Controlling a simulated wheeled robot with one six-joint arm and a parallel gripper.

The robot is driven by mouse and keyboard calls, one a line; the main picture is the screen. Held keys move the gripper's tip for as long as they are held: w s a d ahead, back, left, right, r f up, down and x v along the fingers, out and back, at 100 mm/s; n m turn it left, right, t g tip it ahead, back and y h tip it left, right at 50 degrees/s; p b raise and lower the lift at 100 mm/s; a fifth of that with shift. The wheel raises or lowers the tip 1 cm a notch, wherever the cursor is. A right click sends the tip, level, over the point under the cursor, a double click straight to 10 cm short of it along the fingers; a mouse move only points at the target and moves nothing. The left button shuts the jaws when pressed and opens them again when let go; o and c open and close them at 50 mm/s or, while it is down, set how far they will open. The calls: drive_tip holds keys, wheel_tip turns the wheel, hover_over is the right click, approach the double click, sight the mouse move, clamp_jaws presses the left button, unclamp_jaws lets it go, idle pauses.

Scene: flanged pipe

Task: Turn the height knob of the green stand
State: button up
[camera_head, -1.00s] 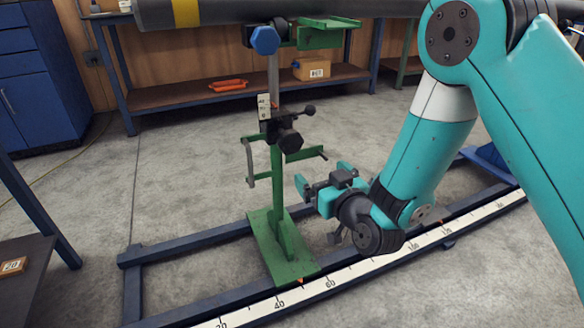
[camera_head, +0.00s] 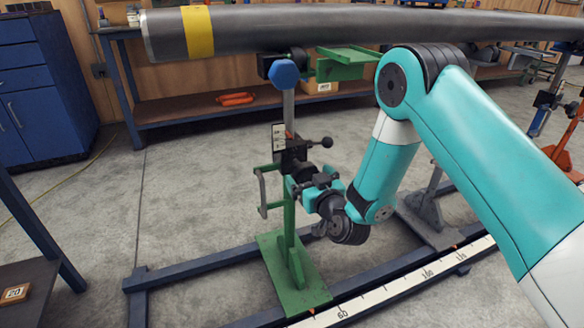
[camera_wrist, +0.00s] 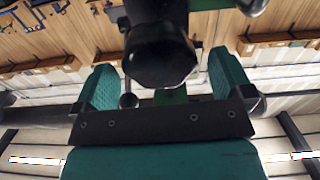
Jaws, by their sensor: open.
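The green stand (camera_head: 289,238) is upright on its flat base, with a bare metal rod rising to a blue knob (camera_head: 284,73). A black clamp (camera_head: 292,155) sits at mid-height, with a ball-ended lever on its right. My gripper (camera_head: 298,181) is at the post just below this clamp and hides part of it. In the wrist view, a black many-sided knob (camera_wrist: 161,62) appears between the two open teal fingers of my gripper (camera_wrist: 165,78), with a gap visible on its right. I cannot tell whether either finger touches it.
A large grey pipe (camera_head: 320,30) with a yellow band runs above the stand. Blue floor rails and a measuring scale (camera_head: 385,291) lie around the base. A grey stand (camera_head: 432,205) is right of the gripper. A workbench is behind.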

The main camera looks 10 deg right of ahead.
drive_tip(key=shift+w, duration=0.55)
drive_tip(key=shift+a, duration=0.1)
drive_tip(key=c, duration=0.9)
drive_tip(key=shift+m, duration=0.3)
drive_tip(key=m+b, duration=0.2)
drive_tip(key=m, duration=0.3)
drive_tip(key=shift+f, duration=0.15)
drive_tip(key=m, duration=0.2)
drive_tip(key=m+b, duration=0.1)
drive_tip(key=m, duration=0.2)
drive_tip(key=shift+d+m, duration=0.2)
drive_tip(key=shift+m, duration=0.1)
drive_tip(key=m+b, duration=0.1)
drive_tip(key=m, duration=0.4)
drive_tip(key=shift+f+m, duration=0.15)
drive_tip(key=shift+m, duration=0.15)
drive_tip(key=shift+f+m+b, duration=0.1)
drive_tip(key=shift+m+b, duration=0.4)
drive_tip(key=shift+m, duration=2)
